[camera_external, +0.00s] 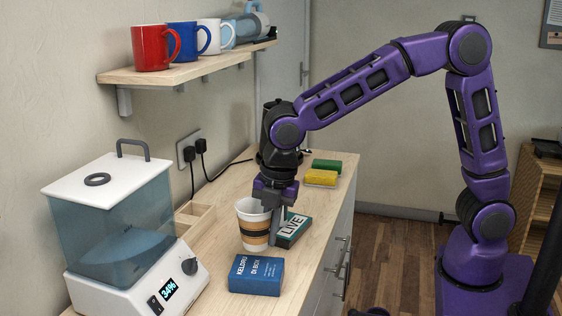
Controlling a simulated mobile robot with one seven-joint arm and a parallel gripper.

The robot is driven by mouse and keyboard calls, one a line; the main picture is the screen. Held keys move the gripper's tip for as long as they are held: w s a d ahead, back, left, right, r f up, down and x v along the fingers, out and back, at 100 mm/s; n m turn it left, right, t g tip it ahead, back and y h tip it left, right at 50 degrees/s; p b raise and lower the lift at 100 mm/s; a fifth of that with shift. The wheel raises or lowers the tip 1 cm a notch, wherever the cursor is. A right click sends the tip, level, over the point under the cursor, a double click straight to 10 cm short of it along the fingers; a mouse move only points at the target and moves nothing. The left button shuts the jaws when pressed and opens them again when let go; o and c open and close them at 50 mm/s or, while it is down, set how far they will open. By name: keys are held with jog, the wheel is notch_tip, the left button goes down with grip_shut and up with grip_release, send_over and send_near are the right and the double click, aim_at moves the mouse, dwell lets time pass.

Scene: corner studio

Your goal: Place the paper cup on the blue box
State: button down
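The paper cup (252,235), white with an orange and dark band, stands upright on the wooden counter. The blue box (256,276), with white lettering, lies on the counter in front of the cup, nearer the camera, with a small gap between them. My gripper (274,222) points down at the cup's right side. One finger shows along the cup's right edge; the other is hidden, perhaps behind or inside the cup. I cannot tell whether the fingers touch or grip the cup.
A dark teal LIVE box (293,229) lies close right of my gripper. Yellow (321,178) and green (327,166) blocks lie farther back. A wooden tray (197,213) and a clear-walled dispenser (125,235) stand left. A mug shelf (185,71) overhangs the back left.

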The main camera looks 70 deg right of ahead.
aim_at(268, 269)
jog(key=shift+f+b, duration=0.5)
jog(key=shift+f, duration=2.25)
jog(key=c, duration=1.1)
grip_release()
jog(key=shift+f, duration=0.1)
jog(key=shift+o, duration=0.2)
notch_tip(268, 269, up, 12)
jog(key=s+p, duration=0.1)
jog(key=p, duration=0.1)
jog(key=shift+s, duration=0.3)
